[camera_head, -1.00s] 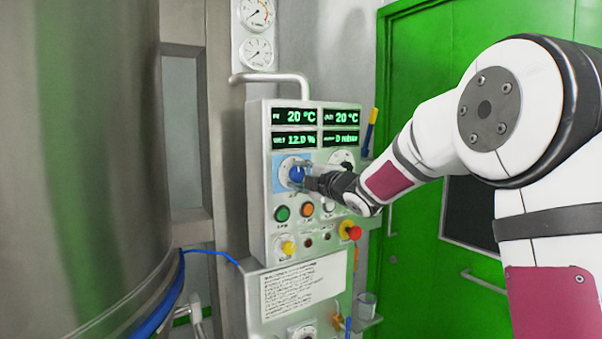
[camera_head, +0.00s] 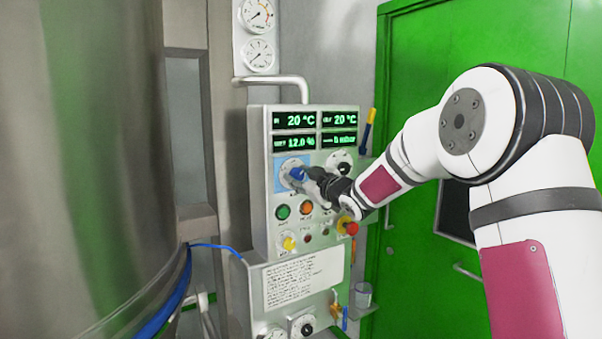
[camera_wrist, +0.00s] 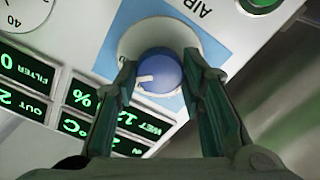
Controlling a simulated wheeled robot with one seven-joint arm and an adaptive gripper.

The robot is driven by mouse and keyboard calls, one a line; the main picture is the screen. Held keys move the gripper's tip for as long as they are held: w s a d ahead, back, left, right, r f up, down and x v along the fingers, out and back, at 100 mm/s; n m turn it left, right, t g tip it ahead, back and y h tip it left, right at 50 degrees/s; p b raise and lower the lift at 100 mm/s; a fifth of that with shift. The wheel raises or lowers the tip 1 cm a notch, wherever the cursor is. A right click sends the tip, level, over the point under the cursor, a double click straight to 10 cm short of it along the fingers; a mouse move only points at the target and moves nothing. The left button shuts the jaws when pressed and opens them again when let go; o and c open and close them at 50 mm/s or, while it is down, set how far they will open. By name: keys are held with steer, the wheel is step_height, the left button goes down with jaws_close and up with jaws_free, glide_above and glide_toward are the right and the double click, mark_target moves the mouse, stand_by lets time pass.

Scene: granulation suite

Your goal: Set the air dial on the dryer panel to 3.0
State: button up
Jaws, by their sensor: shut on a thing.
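The air dial is a blue knob (camera_head: 297,174) on a blue square at the upper left of the dryer panel (camera_head: 258,190). In the wrist view the blue knob (camera_wrist: 158,72) has a white pointer mark and sits on a pale round scale, beside the word AIR. My gripper (camera_head: 309,178) reaches it from the right. In the wrist view the two fingers of my gripper (camera_wrist: 160,85) stand on either side of the knob, shut on it. The scale's numbers are hidden or too small to read.
Green displays (camera_head: 295,120) glow above the dial. A black knob (camera_head: 341,163) is to its right. Green (camera_head: 283,212) and orange (camera_head: 306,208) buttons sit below, with a red button (camera_head: 350,228) lower right. A steel vessel (camera_head: 90,150) stands left, a green door (camera_head: 430,70) right.

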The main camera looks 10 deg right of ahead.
steer(key=shift+f+m+p, duration=0.1)
steer(key=shift+m+p, duration=0.4)
steer(key=shift+m, duration=0.7)
steer(key=o, duration=1.1)
steer(key=shift+o, duration=0.2)
steer(key=shift+s, duration=0.1)
steer(key=v, duration=1.2)
